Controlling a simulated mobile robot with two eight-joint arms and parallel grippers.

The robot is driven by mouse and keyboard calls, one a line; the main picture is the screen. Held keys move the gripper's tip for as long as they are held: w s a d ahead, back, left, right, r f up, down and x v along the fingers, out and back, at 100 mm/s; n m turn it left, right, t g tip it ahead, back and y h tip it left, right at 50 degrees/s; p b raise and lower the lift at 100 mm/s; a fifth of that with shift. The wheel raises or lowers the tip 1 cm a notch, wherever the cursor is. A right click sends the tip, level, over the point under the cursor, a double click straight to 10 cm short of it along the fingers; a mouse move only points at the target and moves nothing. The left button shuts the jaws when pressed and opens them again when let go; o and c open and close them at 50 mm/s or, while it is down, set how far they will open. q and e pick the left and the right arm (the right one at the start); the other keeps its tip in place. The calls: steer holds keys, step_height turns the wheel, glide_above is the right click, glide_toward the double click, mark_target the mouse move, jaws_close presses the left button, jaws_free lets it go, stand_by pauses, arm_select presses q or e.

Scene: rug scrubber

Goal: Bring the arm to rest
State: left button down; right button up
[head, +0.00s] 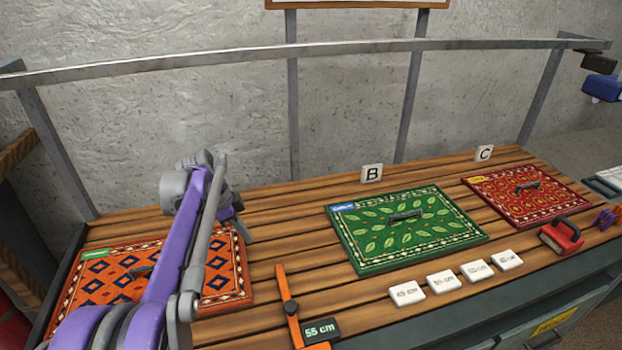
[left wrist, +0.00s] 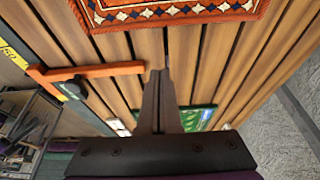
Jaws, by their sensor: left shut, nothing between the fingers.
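My left arm (head: 180,250), purple and grey, rises from the lower left and bends over the bench. Its left gripper (head: 247,234) hangs over the slats near the right edge of the orange rug (head: 88,295). In the left wrist view the dark fingers of the gripper (left wrist: 160,76) are together with nothing between them. The arm hides the middle of the orange rug. My right gripper does not show.
An orange measuring tool (head: 284,290) with a "55 cm" display lies right of the arm. A metal rail (head: 300,53) runs behind.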

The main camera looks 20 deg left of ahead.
arm_select(q)
steer(key=s+d+f+n+t+y+p, duration=0.1)
steer(key=s+d+f+n, duration=0.1)
steer(key=s+d, duration=0.5)
steer(key=s+d+f+n+t+y+p, duration=0.1)
steer(key=s+d+f+n, duration=0.1)
steer(key=s+d+n, duration=0.2)
steer(key=s+d+f+n+t+y, duration=0.1)
steer(key=s+d+n, duration=0.3)
steer(key=s+d, duration=0.6)
steer(key=shift+d+f+p, duration=0.4)
steer(key=shift+d+f, duration=0.2)
steer(key=shift+d, duration=0.1)
